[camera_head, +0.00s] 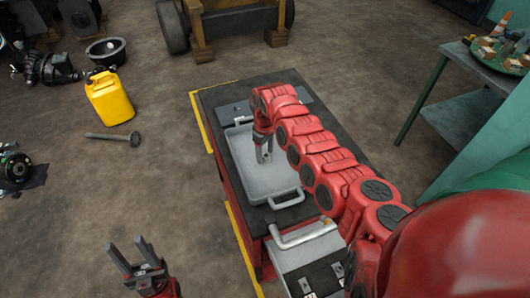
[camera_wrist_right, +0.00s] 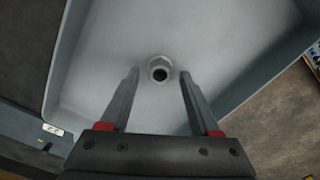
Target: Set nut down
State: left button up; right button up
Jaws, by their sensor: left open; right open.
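A small silver hex nut (camera_wrist_right: 160,69) lies on the floor of a grey tray (camera_wrist_right: 75,62), seen in the right wrist view. The same tray (camera_head: 286,201) sits on the black-topped cart in the head view. My right gripper (camera_wrist_right: 157,76) is open over the tray, its fingers on either side of the nut with gaps to both. In the head view my right gripper (camera_head: 264,155) points down into the tray, and the nut cannot be made out there. My left gripper (camera_head: 131,255) is open and empty, left of the cart.
The cart (camera_head: 212,98) has yellow lines along its left side. A green-legged table (camera_head: 482,66) stands at right. The tray's walls surround my right gripper.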

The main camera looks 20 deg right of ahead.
notch_tip(320, 180, up, 12)
jog(key=b, duration=0.3)
jog(key=shift+f, duration=0.15)
